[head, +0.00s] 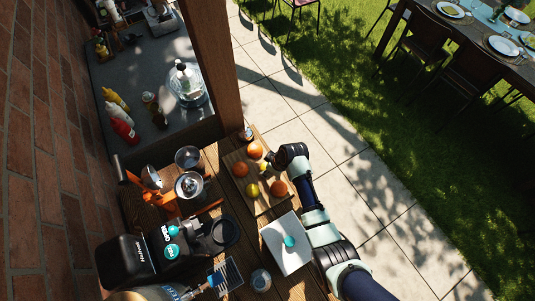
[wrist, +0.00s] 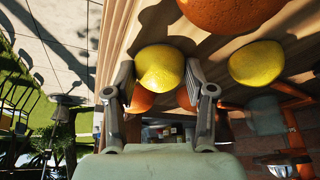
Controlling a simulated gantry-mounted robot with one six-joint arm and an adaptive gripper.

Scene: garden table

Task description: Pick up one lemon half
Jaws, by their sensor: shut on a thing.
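My gripper (head: 269,160) is at the far part of the wooden board (head: 265,206) in the head view. In the wrist view its two fingers (wrist: 160,88) stand on either side of a yellow lemon half (wrist: 159,69) and are shut on it. In the head view this lemon half (head: 262,166) is partly hidden by the gripper. A second yellow lemon piece (head: 252,190) lies on the board, apart from the gripper. It also shows right of the fingers in the wrist view (wrist: 257,62). I cannot tell whether the held half touches the board.
Several oranges (head: 240,169) lie on the board close around the gripper. A white board (head: 288,244) with a teal item is nearer on the table. Metal and glass vessels (head: 188,185) stand to the left. A wooden post (head: 215,60) rises behind. Paving lies open to the right.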

